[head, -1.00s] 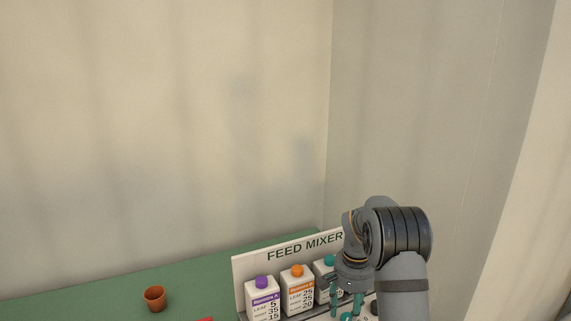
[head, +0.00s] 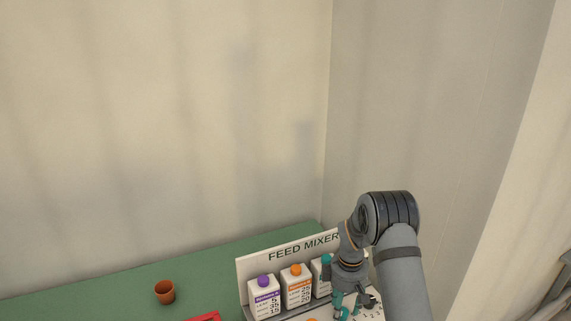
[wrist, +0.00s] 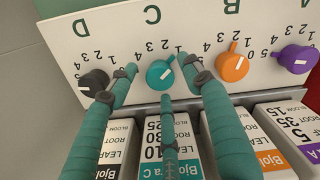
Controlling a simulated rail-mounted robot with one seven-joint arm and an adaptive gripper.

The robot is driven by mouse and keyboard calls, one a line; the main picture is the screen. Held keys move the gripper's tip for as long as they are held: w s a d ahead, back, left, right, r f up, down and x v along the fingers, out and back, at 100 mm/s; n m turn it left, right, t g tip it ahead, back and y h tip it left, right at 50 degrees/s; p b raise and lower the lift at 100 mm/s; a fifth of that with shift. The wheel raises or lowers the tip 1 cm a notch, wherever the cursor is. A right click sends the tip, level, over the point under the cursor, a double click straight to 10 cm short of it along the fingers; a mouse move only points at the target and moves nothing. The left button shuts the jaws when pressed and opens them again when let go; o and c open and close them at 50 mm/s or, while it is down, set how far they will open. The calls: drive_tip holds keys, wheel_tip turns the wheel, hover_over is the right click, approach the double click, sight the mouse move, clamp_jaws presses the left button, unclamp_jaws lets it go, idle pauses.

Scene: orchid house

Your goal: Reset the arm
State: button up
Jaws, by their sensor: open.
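My gripper (head: 350,300) is in the head view at the right end of the feed mixer (head: 244,272), over its dial panel. In the wrist view my gripper (wrist: 158,80) is open, its teal fingers spread above the teal knob (wrist: 160,75) of column C. The fingertips are on either side of the knob and near it; I cannot tell whether any touches it. No object shows between the fingers other than that knob. My arm hides part of the mixer in the head view.
A black knob (wrist: 93,82), an orange knob (wrist: 232,66) and a purple knob (wrist: 296,58) flank the teal one. Labelled bottles, one purple-capped (head: 264,298) and one orange-capped (head: 297,287), stand behind. A terracotta pot (head: 165,291) stands on the green bench (head: 110,287).

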drive_tip(key=n+p, duration=0.2)
drive_tip(key=n, duration=0.1)
drive_tip(key=shift+r, duration=0.2)
drive_tip(key=shift+f+n+p, duration=0.2)
drive_tip(key=shift+n+p, duration=0.25)
drive_tip(key=shift+n, duration=0.35)
